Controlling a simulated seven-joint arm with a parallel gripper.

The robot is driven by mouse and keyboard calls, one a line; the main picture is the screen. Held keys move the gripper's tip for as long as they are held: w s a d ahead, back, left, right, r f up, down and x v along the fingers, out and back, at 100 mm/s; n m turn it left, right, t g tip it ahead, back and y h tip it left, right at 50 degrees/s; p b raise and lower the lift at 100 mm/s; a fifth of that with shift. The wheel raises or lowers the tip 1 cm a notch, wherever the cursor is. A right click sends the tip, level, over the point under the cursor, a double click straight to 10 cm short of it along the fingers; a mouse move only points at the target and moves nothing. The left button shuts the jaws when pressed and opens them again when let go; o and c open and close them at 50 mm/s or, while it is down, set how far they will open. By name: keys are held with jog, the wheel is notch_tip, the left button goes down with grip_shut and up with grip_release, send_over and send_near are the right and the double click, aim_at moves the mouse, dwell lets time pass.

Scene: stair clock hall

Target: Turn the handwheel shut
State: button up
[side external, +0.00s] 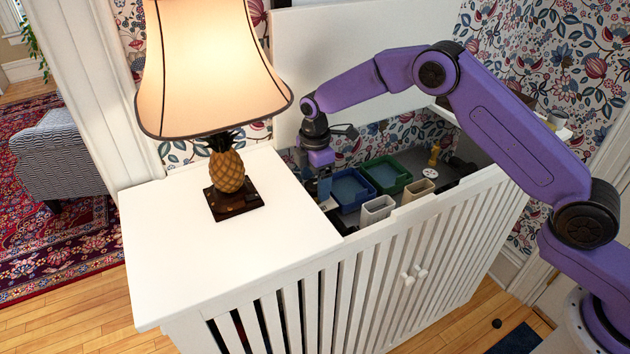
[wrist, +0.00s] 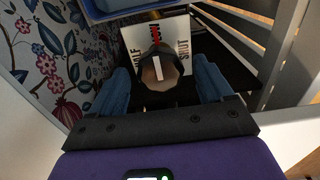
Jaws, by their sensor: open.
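The handwheel (wrist: 160,70) shows in the wrist view as a dark, faceted knob with a tan top face and a white pointer line. The line runs nearly up and down in the picture. Behind it is a white label plate (wrist: 182,27) with "HALF" at left, "SHUT" at right and red lettering between. My gripper (wrist: 161,77) is open, its blue fingers on the left and right of the handwheel.
A blue tray (side external: 350,188) and a green tray (side external: 387,176) stand right of my gripper. Two beige containers, one here (side external: 378,209), stand in front. The slatted cabinet front (side external: 400,265) and the white top with a pineapple lamp (side external: 227,168) border the space.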

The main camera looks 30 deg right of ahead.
jog(key=shift+f, duration=0.25)
jog(key=c, duration=1)
jog(key=shift+c, duration=0.2)
jog(key=shift+m, duration=0.3)
